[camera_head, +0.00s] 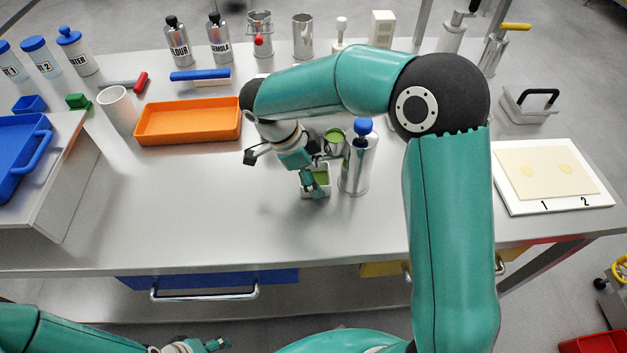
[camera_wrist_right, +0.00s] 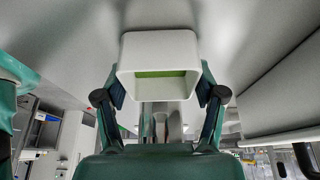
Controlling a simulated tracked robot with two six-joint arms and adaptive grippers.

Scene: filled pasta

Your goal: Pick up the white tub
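The white tub (camera_head: 316,191) is a small square tub with something green inside. It is at the front middle of the steel table in the head view, left of a steel bottle with a blue cap. My right gripper (camera_head: 312,183) reaches down over it. In the right wrist view the tub (camera_wrist_right: 159,47) sits between my right gripper's two fingers (camera_wrist_right: 160,92), with a pad against each side wall. I cannot tell whether its base touches the table. My left gripper (camera_head: 217,346) is low at the bottom edge, away from the table; its opening is unclear.
The blue-capped steel bottle (camera_head: 357,165) stands close right of the tub, with a steel cup of green (camera_head: 335,141) behind. An orange tray (camera_head: 188,121) and a white cup (camera_head: 118,108) are at left. A white board (camera_head: 548,204) lies at right.

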